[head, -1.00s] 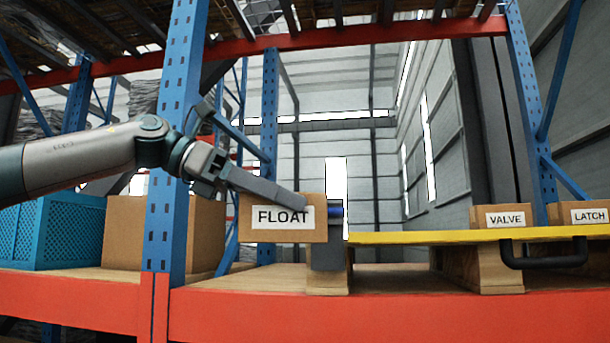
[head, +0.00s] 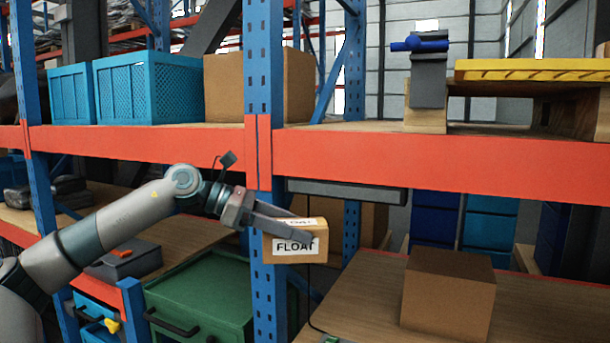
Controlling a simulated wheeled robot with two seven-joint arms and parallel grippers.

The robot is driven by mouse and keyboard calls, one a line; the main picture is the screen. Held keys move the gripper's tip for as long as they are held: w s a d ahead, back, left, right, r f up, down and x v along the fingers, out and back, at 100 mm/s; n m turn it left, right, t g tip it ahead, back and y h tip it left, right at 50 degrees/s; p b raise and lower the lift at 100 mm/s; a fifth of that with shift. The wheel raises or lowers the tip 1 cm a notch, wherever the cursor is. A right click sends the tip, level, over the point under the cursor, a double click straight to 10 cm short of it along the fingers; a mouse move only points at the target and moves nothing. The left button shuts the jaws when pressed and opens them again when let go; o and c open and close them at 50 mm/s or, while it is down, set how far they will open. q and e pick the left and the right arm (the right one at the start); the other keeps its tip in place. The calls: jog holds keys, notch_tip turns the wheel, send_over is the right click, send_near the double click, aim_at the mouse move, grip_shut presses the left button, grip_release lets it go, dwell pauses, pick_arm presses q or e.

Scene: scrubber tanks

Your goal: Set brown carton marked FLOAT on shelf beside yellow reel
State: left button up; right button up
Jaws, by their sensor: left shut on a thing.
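The brown carton marked FLOAT (head: 295,250) is in the head view, left of the middle, with its white label facing me. My left gripper (head: 288,225) is shut on it, with its fingers along the carton's upper part. The carton is held in the air below the orange beam, overlapping the blue rack upright and the bay to its right. A lower wooden shelf (head: 368,310) spreads below and to the right. I see no yellow reel in this view. My right gripper is not in view.
A plain brown box (head: 447,292) stands on the lower shelf, with bare wood to its left. The orange beam (head: 430,165) crosses above. A blue upright (head: 264,90) is close to the carton. A green crate (head: 205,305) sits lower left. A yellow board (head: 530,71) is at upper right.

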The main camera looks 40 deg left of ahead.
pick_arm(q)
jog(key=s+d+f+b, duration=0.1)
jog(key=d+f, duration=0.2)
jog(key=f, duration=0.6)
jog(key=d+f+b, duration=0.1)
jog(key=d+f, duration=0.2)
jog(key=f, duration=0.6)
jog(key=s+d+f+b, duration=0.1)
jog(key=d+f+b, duration=0.15)
jog(key=f, duration=0.75)
jog(key=s+d+f+m+b, duration=0.1)
jog(key=d+f, duration=0.3)
jog(key=d, duration=0.5)
jog(key=s+d+f+m+g+h+b, duration=0.1)
jog(key=s+d+f, duration=0.2)
jog(key=d, duration=0.6)
jog(key=shift+d+f+g+h, duration=0.25)
jog(key=shift+f+g+h, duration=0.05)
jog(key=shift+f, duration=0.55)
jog(key=shift+a, duration=0.15)
